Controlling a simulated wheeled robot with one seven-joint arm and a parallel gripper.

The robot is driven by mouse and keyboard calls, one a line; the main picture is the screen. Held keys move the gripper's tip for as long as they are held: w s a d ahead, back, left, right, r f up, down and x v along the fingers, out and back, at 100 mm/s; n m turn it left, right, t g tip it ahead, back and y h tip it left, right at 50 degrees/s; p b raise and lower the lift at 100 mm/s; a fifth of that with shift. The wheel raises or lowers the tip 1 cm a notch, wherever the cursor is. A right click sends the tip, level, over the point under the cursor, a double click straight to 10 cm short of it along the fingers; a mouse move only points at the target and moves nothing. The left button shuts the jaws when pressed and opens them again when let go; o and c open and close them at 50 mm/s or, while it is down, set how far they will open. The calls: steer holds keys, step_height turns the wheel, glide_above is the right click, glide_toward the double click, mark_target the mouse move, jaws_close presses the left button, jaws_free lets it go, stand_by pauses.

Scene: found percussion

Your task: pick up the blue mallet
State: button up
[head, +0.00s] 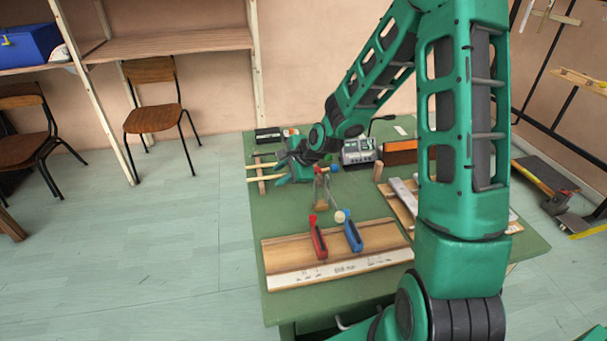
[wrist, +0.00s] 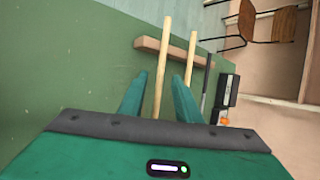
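Two pale wooden mallet handles lie across a wooden bar (wrist: 168,52) on the green table. In the wrist view, one handle (wrist: 161,75) runs between my two fingers and the other (wrist: 190,62) lies just right of the right finger. A small blue head (head: 334,169) shows just right of my gripper in the head view. It looks like the blue mallet's head, but my gripper hides which handle joins it. My gripper (wrist: 159,95) is open, with its fingers apart on either side of the first handle. I cannot tell whether they touch it.
A grey device (head: 359,151) and an orange-brown box (head: 400,153) stand behind. A black box (head: 267,135) is at the back left.

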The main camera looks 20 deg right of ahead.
jaws_close()
steer(key=shift+r, duration=0.1)
stand_by(0.3)
